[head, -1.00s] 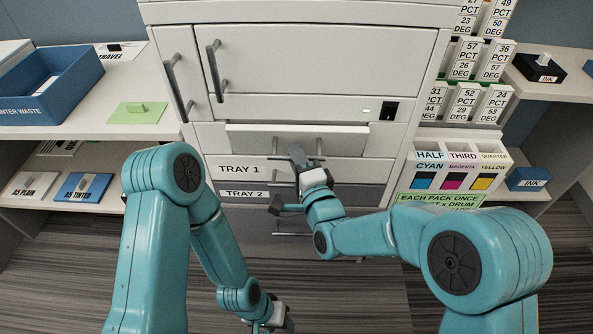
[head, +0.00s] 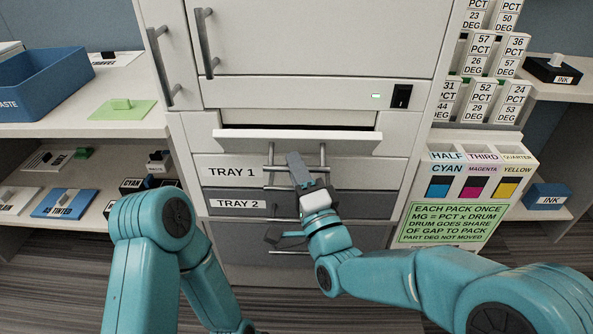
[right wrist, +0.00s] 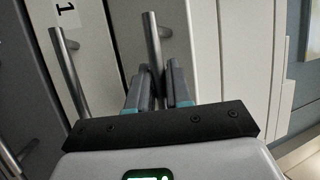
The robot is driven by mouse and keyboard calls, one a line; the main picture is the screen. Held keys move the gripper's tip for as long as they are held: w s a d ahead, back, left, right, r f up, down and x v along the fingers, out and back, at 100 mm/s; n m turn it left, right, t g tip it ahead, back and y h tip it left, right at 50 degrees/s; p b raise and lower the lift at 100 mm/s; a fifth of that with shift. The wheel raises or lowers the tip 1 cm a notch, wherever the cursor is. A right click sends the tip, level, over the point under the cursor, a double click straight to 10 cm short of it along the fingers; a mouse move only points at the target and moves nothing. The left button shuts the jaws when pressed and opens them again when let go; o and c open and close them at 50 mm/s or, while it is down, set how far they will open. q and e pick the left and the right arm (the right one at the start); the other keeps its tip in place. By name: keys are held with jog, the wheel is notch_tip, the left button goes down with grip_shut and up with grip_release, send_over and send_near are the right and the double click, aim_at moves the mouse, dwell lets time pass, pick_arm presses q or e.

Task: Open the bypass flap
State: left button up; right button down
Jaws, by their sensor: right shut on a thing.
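The bypass flap (head: 240,137) is a wide pale panel above TRAY 1 on the white machine. My right gripper (head: 297,160) is in front of the flap's handle, just below the panel's edge. In the right wrist view, the fingers (right wrist: 158,78) are shut on a grey bar handle (right wrist: 152,40), which runs up from between their tips. The gripper hides part of the handle in the head view. My left arm shows at lower left, but its gripper is out of the picture.
TRAY 1 (head: 225,171) and TRAY 2 (head: 220,197) drawers sit below, with bar handles close under my right gripper. A power switch (head: 401,96) and green light are above right. Shelves with a blue bin (head: 50,85) and ink packs (head: 547,195) flank the machine.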

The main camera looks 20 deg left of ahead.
jog(key=shift+f, duration=0.1)
jog(key=c, duration=1.1)
grip_release()
jog(key=p+v, duration=0.1)
jog(key=v, duration=1.5)
jog(key=shift+s+d, duration=0.15)
